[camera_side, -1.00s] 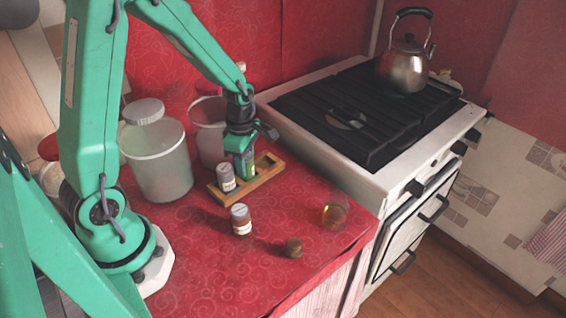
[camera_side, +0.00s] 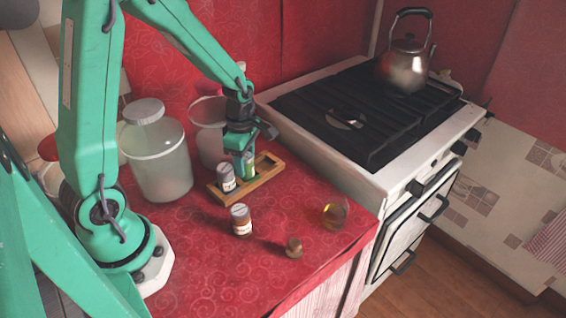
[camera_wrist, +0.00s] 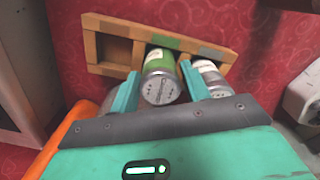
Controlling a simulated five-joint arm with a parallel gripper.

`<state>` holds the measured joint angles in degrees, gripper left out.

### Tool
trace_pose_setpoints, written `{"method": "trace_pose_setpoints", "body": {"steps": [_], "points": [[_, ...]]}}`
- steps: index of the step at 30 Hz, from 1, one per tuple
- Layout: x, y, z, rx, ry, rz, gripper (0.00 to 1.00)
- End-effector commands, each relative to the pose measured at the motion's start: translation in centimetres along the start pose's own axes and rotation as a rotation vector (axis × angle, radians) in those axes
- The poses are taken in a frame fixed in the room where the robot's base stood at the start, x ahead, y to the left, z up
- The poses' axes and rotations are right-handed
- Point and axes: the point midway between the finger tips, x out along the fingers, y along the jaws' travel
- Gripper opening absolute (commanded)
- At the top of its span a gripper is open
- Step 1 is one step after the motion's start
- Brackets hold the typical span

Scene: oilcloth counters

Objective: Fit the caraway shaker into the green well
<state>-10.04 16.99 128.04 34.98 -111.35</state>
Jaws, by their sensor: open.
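The shaker with the green label (camera_wrist: 159,62), which I take for the caraway one, stands between my fingers in the wrist view; its name cannot be read. Its base is in the middle, green-marked well (camera_wrist: 165,41) of the wooden rack (camera_wrist: 112,69); how deep it sits is hidden. In the side view the shaker (camera_side: 250,167) is partly covered by my gripper (camera_side: 243,160). My gripper, also in the wrist view (camera_wrist: 159,76), is open, one finger on each side of the shaker. The rack (camera_side: 268,171) lies on the red counter.
A grey-capped shaker (camera_side: 226,178) stands in the rack's neighbouring grey-marked well (camera_wrist: 212,52). Plastic tubs (camera_side: 158,165) are behind at left; the stove (camera_side: 350,110) is at right.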

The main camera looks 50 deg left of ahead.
Motion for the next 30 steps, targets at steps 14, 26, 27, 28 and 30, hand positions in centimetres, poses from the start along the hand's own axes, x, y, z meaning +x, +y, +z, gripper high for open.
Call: {"method": "trace_pose_setpoints", "body": {"steps": [14, 26, 27, 28, 30], "points": [[-6.4, 0.1, 0.0, 0.000, -0.002, 0.005, 0.46], [-11.0, 0.0, 0.0, 0.000, 0.000, 0.001, 0.46], [-11.1, 0.0, 0.0, 0.000, 0.000, 0.001, 0.46], [-11.2, 0.0, 0.0, 0.000, 0.000, 0.001, 0.46], [-11.3, 0.0, 0.0, 0.000, 0.000, 0.001, 0.46]]}}
